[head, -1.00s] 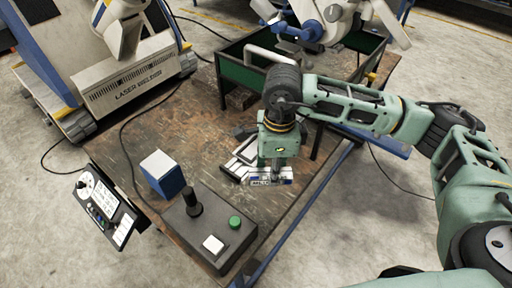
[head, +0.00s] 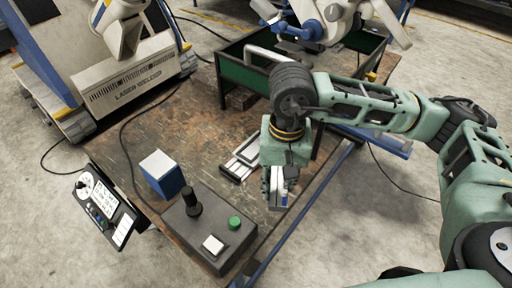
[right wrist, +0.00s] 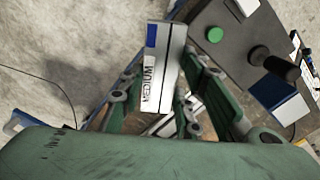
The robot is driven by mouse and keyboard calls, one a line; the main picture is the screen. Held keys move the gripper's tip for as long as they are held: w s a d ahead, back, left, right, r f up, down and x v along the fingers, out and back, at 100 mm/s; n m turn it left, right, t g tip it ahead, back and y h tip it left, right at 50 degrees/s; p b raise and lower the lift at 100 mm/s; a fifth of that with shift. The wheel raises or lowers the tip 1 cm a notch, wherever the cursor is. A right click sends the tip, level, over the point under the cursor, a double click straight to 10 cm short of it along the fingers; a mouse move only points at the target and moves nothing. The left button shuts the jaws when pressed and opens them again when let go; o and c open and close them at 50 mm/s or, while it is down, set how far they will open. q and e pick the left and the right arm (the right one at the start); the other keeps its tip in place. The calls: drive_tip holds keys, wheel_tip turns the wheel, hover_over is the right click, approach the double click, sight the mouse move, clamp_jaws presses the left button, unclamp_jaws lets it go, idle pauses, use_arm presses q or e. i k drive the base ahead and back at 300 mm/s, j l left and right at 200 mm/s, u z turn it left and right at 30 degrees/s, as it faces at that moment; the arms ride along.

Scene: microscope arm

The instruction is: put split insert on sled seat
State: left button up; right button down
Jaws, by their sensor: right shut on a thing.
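My right gripper (head: 279,186) is shut on the split insert (head: 282,194), a bar with white, dark and blue parts. In the right wrist view the insert (right wrist: 163,62) sits between the fingers, its "MEDIUM" label showing. The gripper holds it near the table's right edge. The sled (head: 240,159), with pale rails and a dark middle, lies on the table just left of the gripper. The gripper partly hides the sled's right side, and I cannot make out the seat clearly. My left gripper is not in view.
A dark control box (head: 208,228) with joystick and green button stands at the table's front. A blue and white box (head: 162,174) is beside it. A green-walled tray (head: 234,83) and the microscope arm (head: 325,25) are behind. The table's middle left is clear.

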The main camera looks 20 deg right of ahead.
sight(256, 147)
drive_tip(key=l+u, duration=0.35)
drive_tip(key=l, duration=0.15)
drive_tip(key=l+u, duration=0.4)
drive_tip(key=l, duration=0.15)
